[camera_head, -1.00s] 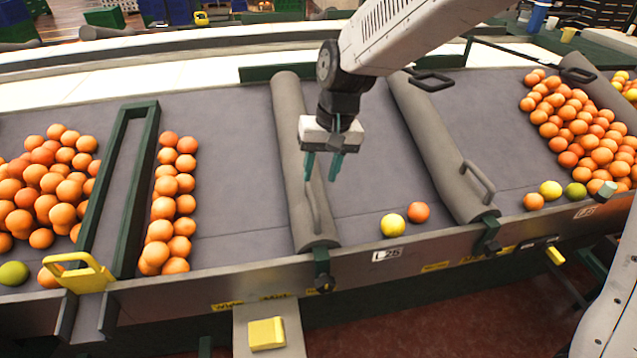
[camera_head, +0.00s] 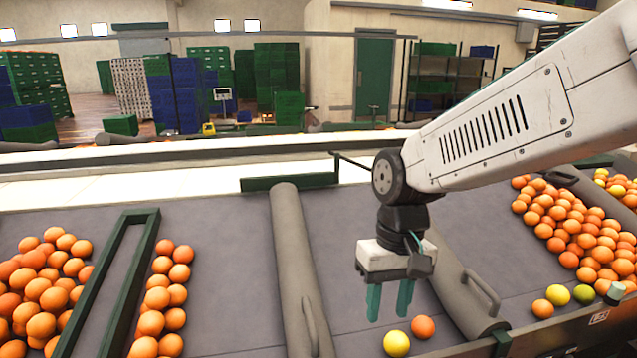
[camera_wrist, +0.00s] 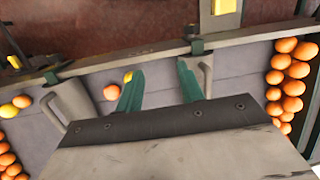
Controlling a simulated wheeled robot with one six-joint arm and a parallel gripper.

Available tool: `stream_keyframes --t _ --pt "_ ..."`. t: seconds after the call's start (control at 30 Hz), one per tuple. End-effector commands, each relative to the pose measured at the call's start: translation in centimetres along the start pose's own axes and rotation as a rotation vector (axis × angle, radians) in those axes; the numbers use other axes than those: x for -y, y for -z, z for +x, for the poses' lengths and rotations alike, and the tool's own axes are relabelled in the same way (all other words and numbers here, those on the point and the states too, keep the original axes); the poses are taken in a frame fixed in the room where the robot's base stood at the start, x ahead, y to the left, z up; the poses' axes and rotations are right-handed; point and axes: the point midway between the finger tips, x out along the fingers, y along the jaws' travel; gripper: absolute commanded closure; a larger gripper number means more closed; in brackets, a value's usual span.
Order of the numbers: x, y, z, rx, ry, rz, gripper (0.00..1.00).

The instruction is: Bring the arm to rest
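My gripper (camera_head: 390,300) hangs from my white arm over the middle lane of the sorting table, its green fingers pointing down, apart and with nothing between them. In the wrist view its two fingers (camera_wrist: 160,88) are also spread and empty. A yellow fruit (camera_head: 396,343) and an orange (camera_head: 423,327) lie on the grey lane below and just in front of the fingers. In the wrist view the orange (camera_wrist: 111,92) lies left of the left finger, and the yellow fruit (camera_wrist: 128,77) is partly hidden by that finger.
Grey rounded dividers (camera_head: 296,265) with handles stand on both sides of the lane. Piles of oranges (camera_head: 570,225) lie at the right, and more oranges (camera_head: 160,300) at the left beside a green frame (camera_head: 130,270). Crate stacks (camera_head: 185,95) stand far behind.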

Motion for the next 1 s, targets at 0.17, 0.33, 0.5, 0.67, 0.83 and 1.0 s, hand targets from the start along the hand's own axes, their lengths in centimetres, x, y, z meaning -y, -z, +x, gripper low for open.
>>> stream_keyframes --t 0.17,0.33,0.5,0.67,0.83,1.0 --pt "-4.6 -7.3 -2.3 -0.035 -0.033 0.052 0.62" --pt "-7.7 -13.5 -3.0 -0.087 -0.066 0.121 0.62" --pt "-9.4 -17.5 -3.4 -0.165 -0.089 0.197 0.62" --pt "-10.3 -18.8 -4.2 -0.233 -0.097 0.245 0.62" --pt "-10.6 -19.0 -4.5 -0.249 -0.098 0.264 0.62" --pt "-10.6 -19.0 -4.5 -0.248 -0.098 0.263 0.62"
